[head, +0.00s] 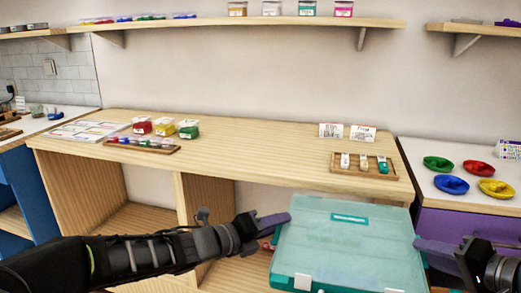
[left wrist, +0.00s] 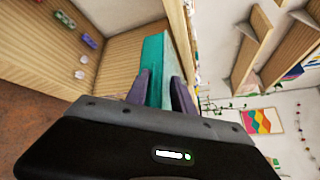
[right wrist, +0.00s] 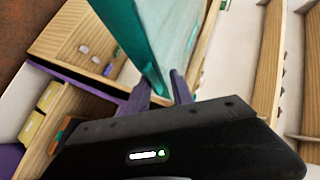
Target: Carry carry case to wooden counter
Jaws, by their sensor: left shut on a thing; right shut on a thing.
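The carry case (head: 345,250) is a flat teal box with a pale clear lid and a teal label, held in front of the wooden counter at the bottom of the head view. My left gripper (head: 283,220) is shut on its left edge, and my right gripper (head: 420,246) is shut on its right edge. The case's teal side shows between the fingers in the left wrist view (left wrist: 155,70) and in the right wrist view (right wrist: 135,40). The wooden counter (head: 260,152) lies behind the case. The case hides part of the counter's front.
On the counter, a wooden tray with small bottles (head: 338,184) and two cards stand at the right. Red, yellow and green jars (head: 163,131), a tray (head: 140,148) and a white board (head: 85,131) are at the left. The counter's middle is clear.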

